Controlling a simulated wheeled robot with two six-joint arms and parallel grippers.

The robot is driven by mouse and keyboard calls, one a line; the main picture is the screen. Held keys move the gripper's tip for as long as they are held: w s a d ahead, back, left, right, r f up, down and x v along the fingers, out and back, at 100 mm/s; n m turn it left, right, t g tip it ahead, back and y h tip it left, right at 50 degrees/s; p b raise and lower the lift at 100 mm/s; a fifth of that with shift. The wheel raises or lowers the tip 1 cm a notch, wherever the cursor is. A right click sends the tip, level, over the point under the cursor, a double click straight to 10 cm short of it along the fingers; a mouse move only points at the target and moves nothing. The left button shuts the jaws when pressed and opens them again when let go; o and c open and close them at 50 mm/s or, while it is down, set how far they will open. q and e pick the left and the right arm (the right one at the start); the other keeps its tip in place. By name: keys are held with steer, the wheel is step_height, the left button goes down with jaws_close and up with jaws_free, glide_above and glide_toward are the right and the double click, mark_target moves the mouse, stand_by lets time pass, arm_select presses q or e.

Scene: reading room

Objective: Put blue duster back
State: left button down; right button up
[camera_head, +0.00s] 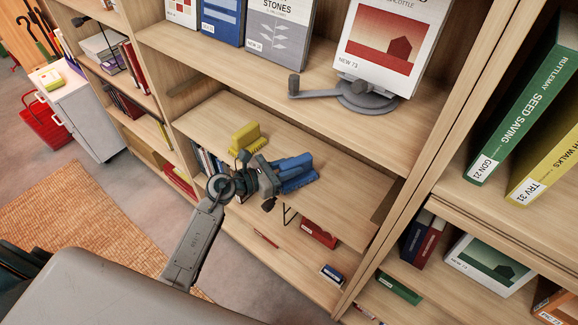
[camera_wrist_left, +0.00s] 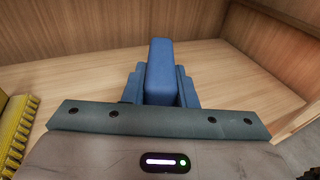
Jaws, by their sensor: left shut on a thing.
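The blue duster (camera_head: 294,172) is on or just above a wooden shelf (camera_head: 335,205) in the middle bookcase. My left gripper (camera_head: 272,178) reaches in from the left and is shut on the duster. In the left wrist view the blue duster (camera_wrist_left: 160,75) stands out straight ahead beyond the gripper's dark edge. The fingertips are hidden there. I cannot tell whether the duster touches the shelf. A yellow brush (camera_head: 246,138) sits on the same shelf, to the left of the duster. The right gripper does not show.
A grey stand holds a book (camera_head: 392,45) on the shelf above. A white cabinet (camera_head: 85,115) and a red basket (camera_head: 42,127) stand at the left. The shelf right of the duster is clear.

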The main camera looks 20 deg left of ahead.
arm_select(q)
steer(key=shift+f, duration=0.1)
steer(key=c, duration=1.2)
jaws_free()
steer(key=shift+o, duration=0.2)
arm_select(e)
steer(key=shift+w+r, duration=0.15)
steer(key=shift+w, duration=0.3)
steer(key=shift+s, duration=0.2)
arm_select(q)
steer(key=shift+s+a, duration=0.1)
steer(key=shift+s, duration=0.05)
steer(key=b+v, duration=0.3)
steer(key=v, duration=0.8)
steer(key=shift+s+a+r, duration=0.2)
steer(key=shift+a+r, duration=0.05)
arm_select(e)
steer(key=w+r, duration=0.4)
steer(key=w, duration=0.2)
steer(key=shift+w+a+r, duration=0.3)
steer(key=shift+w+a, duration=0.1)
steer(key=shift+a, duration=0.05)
